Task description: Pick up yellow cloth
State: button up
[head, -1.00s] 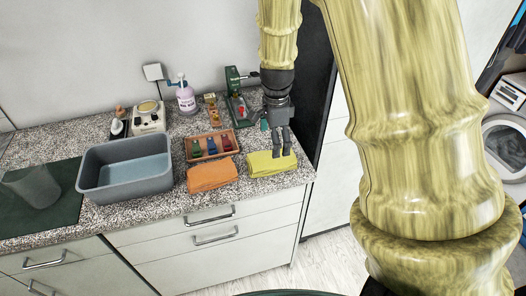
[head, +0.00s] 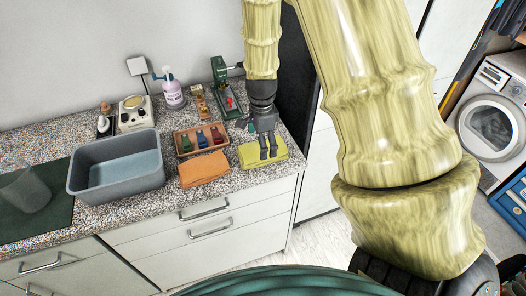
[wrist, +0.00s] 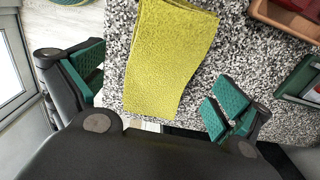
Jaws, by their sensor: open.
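The yellow cloth (head: 262,153) lies folded near the front right corner of the speckled counter, right of an orange cloth (head: 204,169). In the wrist view the yellow cloth (wrist: 165,60) stretches down between the two fingers. My gripper (head: 268,152) points down over the yellow cloth, and its fingertips overlap it in the head view. In the wrist view my gripper (wrist: 155,95) is open, with its green finger pads spread on either side of the cloth and nothing held. I cannot tell the exact height of the fingertips above the cloth.
A tray (head: 178,145) with several coloured clips sits behind the orange cloth. A grey basin (head: 118,186) stands to the left. A pump bottle (head: 172,90) and a green tool (head: 222,88) stand at the back. The counter's front edge is close to the cloths.

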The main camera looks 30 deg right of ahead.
jog(key=f, duration=0.1)
jog(key=f+p, duration=0.1)
jog(key=shift+d+f, duration=0.3)
jog(key=shift+f, duration=0.8)
jog(key=c, duration=1.1)
